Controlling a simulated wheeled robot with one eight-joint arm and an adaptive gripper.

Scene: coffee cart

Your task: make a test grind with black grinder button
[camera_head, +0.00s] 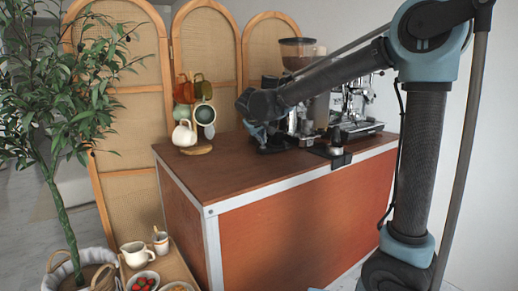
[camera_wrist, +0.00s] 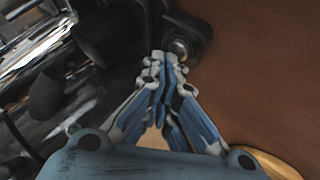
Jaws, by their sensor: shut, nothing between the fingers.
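The coffee grinder stands on the brown cart top (camera_head: 225,165) at the back, its brown hopper (camera_head: 297,50) showing above my arm. My arm hides most of its body. My gripper (camera_head: 257,138) is at the grinder's left front, low over the cart top. In the wrist view my gripper (camera_wrist: 163,62) is shut and empty, its blue and grey fingers together. Its tips are close to a black part (camera_wrist: 195,28) with a round shiny knob (camera_wrist: 180,46). I cannot tell whether they touch it. I cannot make out the black grinder button for certain.
A chrome espresso machine (camera_head: 362,122) stands right of the grinder. A mug tree with several mugs (camera_head: 203,114) stands at the cart's left back. A plant (camera_head: 65,130) and a low shelf with a white jug (camera_head: 137,254) are left.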

